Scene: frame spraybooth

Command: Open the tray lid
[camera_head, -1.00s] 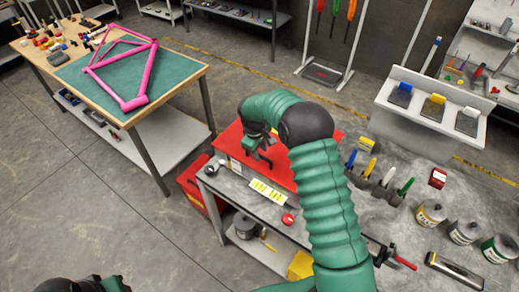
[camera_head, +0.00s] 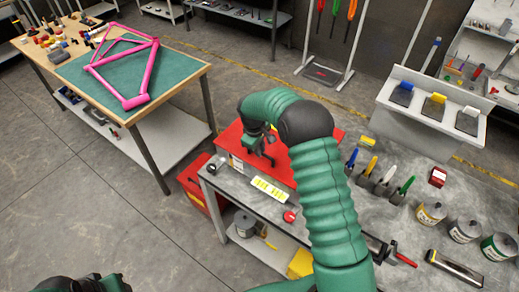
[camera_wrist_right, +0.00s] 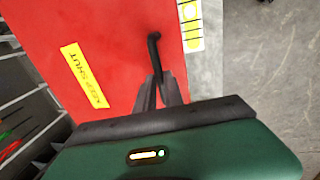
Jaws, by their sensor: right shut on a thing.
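The red lid (camera_head: 284,176) lies on the grey bench at the middle, partly hidden by my right arm. In the wrist view the lid (camera_wrist_right: 112,35) fills the upper left and bears a yellow "KEEP SHUT" label (camera_wrist_right: 85,76). Its bent black handle (camera_wrist_right: 153,48) stands up near the lid's right edge. My right gripper (camera_head: 266,155) is at the lid; the wrist view shows its fingers (camera_wrist_right: 160,88) closed on the handle. Grey compartments (camera_wrist_right: 25,115) with thin coloured items show beside the lid's left edge. I cannot tell how far the lid is raised.
A yellow-marked white card (camera_head: 270,188) and a round red-topped item (camera_head: 290,215) lie on the bench (camera_head: 232,184) in front. Coloured-handled tools (camera_head: 383,185) and cans (camera_head: 465,231) stand to the right. A pink frame (camera_head: 125,65) lies on the left table.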

